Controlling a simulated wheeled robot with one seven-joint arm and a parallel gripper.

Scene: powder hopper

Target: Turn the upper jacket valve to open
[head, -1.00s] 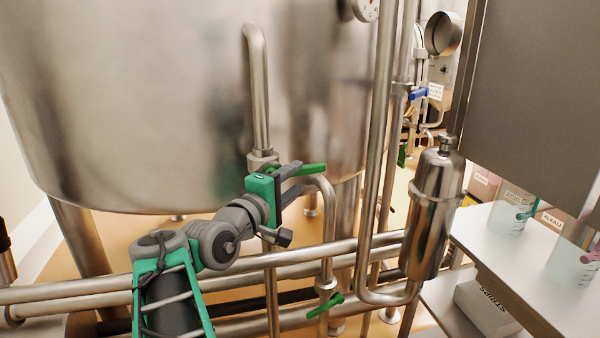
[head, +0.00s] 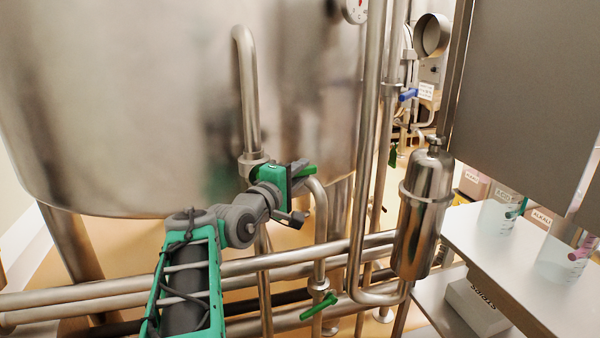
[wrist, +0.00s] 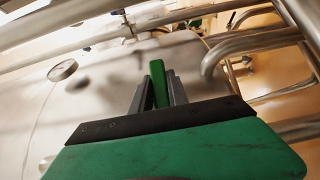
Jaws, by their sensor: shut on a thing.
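The upper jacket valve's green lever (head: 306,171) sits on the pipe under the steel vessel (head: 120,110), and its tip points right past my gripper. My gripper (head: 296,178) is shut on this lever. In the wrist view the green lever (wrist: 159,84) stands between the two grey fingers of my gripper (wrist: 159,92). The valve body is mostly hidden behind my gripper in the head view. A lower green-handled valve (head: 320,306) sits on the pipe below, apart from my gripper.
Horizontal steel pipes (head: 250,265) run below my arm. A vertical pipe (head: 367,150) and a steel cylinder (head: 424,210) stand to the right. A white bench (head: 500,245) with beakers is farther right. A blue-handled valve (head: 408,95) is behind.

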